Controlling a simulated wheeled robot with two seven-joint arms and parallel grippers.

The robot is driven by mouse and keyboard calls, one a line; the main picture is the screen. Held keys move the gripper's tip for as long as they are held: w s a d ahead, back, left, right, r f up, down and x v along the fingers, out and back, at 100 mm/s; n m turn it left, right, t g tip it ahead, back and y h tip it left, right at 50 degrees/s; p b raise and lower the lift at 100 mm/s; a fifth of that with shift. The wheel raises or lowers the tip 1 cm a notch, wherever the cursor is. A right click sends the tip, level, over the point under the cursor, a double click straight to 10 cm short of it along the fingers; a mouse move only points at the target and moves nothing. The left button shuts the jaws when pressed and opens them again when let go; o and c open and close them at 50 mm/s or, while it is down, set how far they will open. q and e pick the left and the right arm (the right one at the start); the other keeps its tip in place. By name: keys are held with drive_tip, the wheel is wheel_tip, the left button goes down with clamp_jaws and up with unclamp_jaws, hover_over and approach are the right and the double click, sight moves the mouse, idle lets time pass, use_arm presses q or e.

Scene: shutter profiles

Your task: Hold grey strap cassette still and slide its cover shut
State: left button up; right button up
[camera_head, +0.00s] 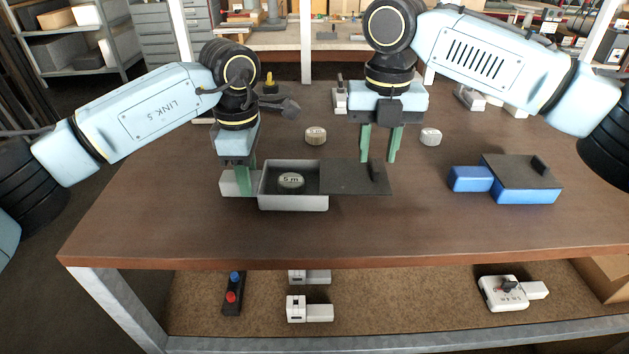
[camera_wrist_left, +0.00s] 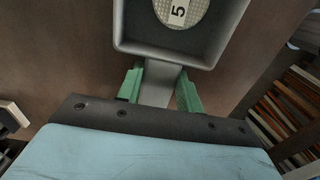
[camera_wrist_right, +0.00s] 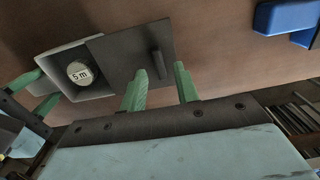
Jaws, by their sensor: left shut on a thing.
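The grey strap cassette (camera_head: 292,202) sits on the table at the centre, with its tray partly uncovered. A round roll marked "5 m" (camera_head: 290,181) lies inside it. The dark cover (camera_head: 347,178) extends out to the right of the tray, with an upright tab (camera_head: 375,171) near its right end. My left gripper (camera_head: 242,183) is shut on the cassette's grey handle (camera_wrist_left: 158,84) at its left end. My right gripper (camera_head: 378,158) is open and empty above and behind the cover, near the tab; the tab also shows in the right wrist view (camera_wrist_right: 157,63).
A blue cassette (camera_head: 526,190) with a dark cover stands at the right. Two small rolls, one tan (camera_head: 316,136) and one pale (camera_head: 430,137), lie farther back. Bare tabletop lies in front of the grey cassette. Small devices rest on the shelf below.

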sight(349, 174)
drive_tip(key=shift+f, duration=1.15)
clamp_jaws()
drive_tip(key=shift+a, duration=2.15)
